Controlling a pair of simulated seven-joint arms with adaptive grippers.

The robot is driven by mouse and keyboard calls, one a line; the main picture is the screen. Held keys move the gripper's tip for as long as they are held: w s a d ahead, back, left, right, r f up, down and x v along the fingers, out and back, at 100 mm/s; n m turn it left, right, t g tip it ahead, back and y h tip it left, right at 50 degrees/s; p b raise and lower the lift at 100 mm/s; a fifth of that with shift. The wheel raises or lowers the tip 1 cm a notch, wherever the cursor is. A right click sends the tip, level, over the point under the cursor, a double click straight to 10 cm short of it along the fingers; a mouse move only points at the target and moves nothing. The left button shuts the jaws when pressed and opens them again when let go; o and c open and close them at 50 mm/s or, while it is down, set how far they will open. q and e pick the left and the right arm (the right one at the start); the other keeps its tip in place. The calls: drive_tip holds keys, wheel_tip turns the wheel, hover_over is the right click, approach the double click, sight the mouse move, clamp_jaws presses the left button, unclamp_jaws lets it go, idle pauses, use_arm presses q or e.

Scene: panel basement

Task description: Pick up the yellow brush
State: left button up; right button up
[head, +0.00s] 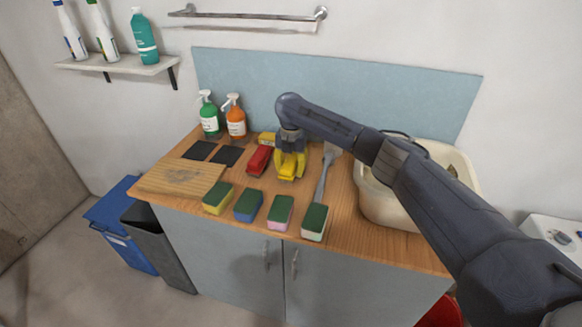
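The yellow brush (287,174) lies on the wooden counter, right of a red brush (259,160). My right gripper (289,162) points down directly over the yellow brush, with its fingers low around the brush's upper part. The gripper and wrist hide part of the brush. I cannot tell whether the fingers are closed on it or only beside it. The brush appears to be at counter height. My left gripper is not in view.
Several sponges (248,205) line the counter's front edge. A grey spatula-like tool (323,172) lies just right of the brush. A cream sink (390,212) is at right, a cutting board (180,178) at left. Pump bottles (236,122) and a yellowish block (267,139) stand behind.

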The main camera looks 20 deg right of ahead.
sight(291, 159)
drive_tip(key=c, duration=0.3)
drive_tip(key=shift+r, duration=0.1)
drive_tip(key=shift+c, duration=0.2)
wheel_tip(291, 159, up, 20)
idle(0.5)
drive_tip(key=o, duration=0.7)
drive_tip(key=c, duration=0.6)
drive_tip(key=shift+o, duration=0.2)
